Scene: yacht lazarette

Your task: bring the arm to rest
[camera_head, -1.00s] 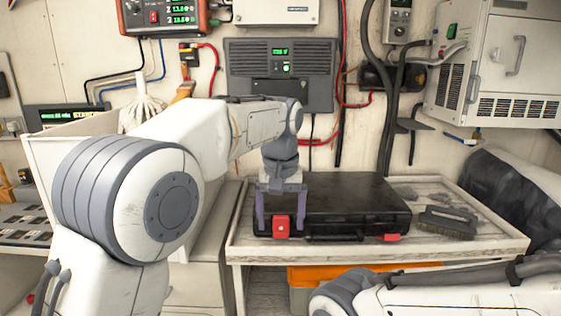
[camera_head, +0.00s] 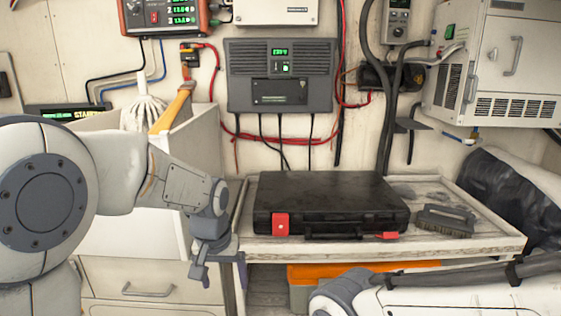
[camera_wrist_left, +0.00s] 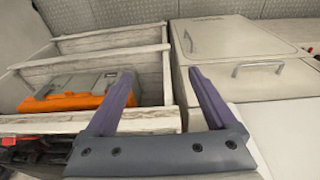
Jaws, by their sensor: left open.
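My left gripper (camera_head: 222,270) is open and empty in the head view, in front of the white cabinet and off the left end of the bench. Its two purple fingers stand apart in the left wrist view (camera_wrist_left: 163,95) with nothing between them. A closed black case (camera_head: 335,200) with red latches lies on the bench, to the right of the gripper and apart from it. My right arm (camera_head: 430,298) shows at the lower right; its gripper is not in view.
The worn white bench (camera_head: 480,243) also carries a dark brush (camera_head: 446,220). An orange and grey box (camera_head: 300,290) stands below; it also shows in the left wrist view (camera_wrist_left: 75,93). A drawer cabinet (camera_head: 150,285) stands at left. Wall units and cables fill the back.

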